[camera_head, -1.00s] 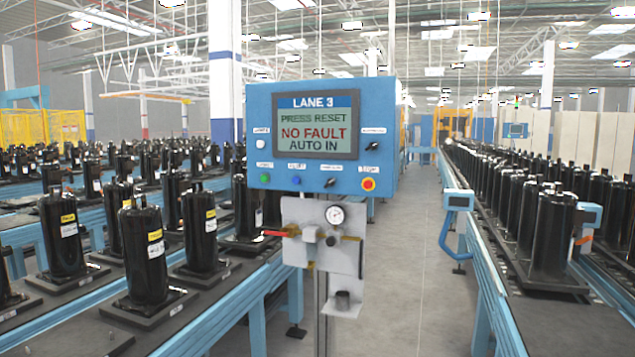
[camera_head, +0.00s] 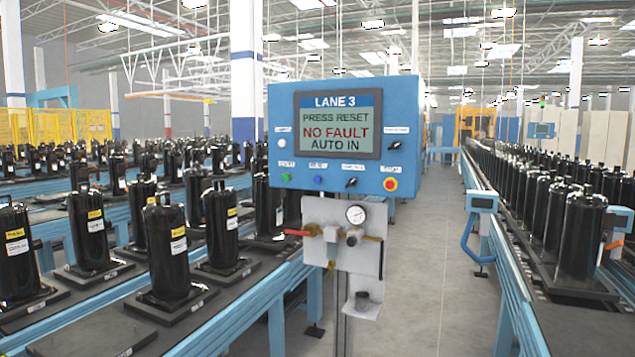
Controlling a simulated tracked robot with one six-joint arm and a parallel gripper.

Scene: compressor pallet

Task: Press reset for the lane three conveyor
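The blue lane three control box (camera_head: 400,140) stands on a post in the middle of the view. Its screen (camera_head: 339,125) reads LANE 3, PRESS RESET, NO FAULT, AUTO IN. Below the screen are a green button (camera_head: 286,177), a blue button (camera_head: 318,180), a black switch (camera_head: 351,182) and a red button on yellow (camera_head: 390,184). The small labels above them are too blurred to read surely. A white button (camera_head: 282,143) is at the left and another black switch (camera_head: 390,144) at the right. My gripper is not in view.
A white plate with a gauge (camera_head: 355,214) and red-handled valve (camera_head: 297,232) hangs below the box. Conveyors with black compressors run left (camera_head: 168,250) and right (camera_head: 578,237). A grey aisle floor (camera_head: 430,260) lies between the box and the right conveyor.

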